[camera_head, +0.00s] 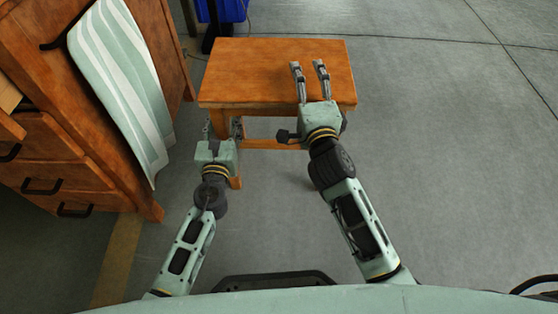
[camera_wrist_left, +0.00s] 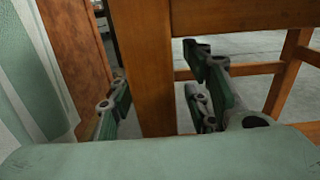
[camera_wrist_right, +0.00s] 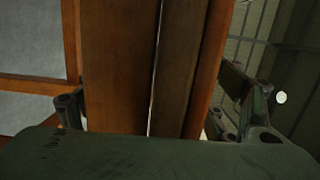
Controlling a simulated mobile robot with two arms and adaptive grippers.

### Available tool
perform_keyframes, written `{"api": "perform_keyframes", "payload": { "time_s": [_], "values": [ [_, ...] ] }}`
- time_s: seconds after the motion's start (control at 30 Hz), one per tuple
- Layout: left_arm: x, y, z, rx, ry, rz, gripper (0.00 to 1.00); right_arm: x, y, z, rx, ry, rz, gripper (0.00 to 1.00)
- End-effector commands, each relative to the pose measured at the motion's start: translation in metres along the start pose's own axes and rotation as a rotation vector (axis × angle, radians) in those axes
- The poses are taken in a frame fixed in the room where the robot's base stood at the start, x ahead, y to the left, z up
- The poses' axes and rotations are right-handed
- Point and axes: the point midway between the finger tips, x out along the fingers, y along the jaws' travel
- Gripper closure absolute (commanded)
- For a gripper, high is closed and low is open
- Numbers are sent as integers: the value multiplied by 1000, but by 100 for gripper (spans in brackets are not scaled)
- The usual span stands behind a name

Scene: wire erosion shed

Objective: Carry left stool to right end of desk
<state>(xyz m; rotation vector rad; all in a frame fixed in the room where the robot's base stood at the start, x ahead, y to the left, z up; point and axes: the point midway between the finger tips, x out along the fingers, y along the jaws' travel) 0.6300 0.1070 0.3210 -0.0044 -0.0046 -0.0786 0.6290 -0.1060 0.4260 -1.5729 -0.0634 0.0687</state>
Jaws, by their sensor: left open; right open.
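The wooden stool (camera_head: 250,75), orange-brown with a square top, stands upright on the floor ahead of me; only one stool shows. My left gripper (camera_head: 222,128) is open at its near left leg. In the left wrist view the leg (camera_wrist_left: 145,60) stands between the spread fingers, and I see no clear contact. My right gripper (camera_head: 308,80) is open, its two fingers showing over the right part of the seat. In the right wrist view wood of the stool (camera_wrist_right: 120,70) fills the space between the fingers; I cannot tell whether they touch it.
The wooden desk (camera_head: 85,160) with drawers stands close on the left, near my left arm. A pale green striped cloth (camera_head: 115,75) hangs over its edge. A blue bin (camera_head: 230,8) is behind the stool. The grey floor (camera_head: 450,130) on the right is clear.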

Motion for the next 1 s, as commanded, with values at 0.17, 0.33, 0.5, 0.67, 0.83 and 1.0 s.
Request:
{"api": "perform_keyframes", "payload": {
  "time_s": [0.17,0.33,0.5,0.67,0.83,1.0],
  "values": [
    [0,1,-2,2,3,1,55,0,-1,0,2,1,-2,22],
    [-1,1,-2,3,4,1,55,0,-2,-1,2,1,-3,22],
    [-1,1,-3,4,4,1,45,0,-2,-1,3,1,-5,22],
    [-1,1,-3,4,5,1,31,1,-3,-1,3,1,-6,22],
    [-1,1,-3,4,5,1,24,1,-4,-1,3,2,-7,22],
    [-1,1,-3,4,5,1,24,1,-4,-1,3,2,-7,22]
  ]
}}
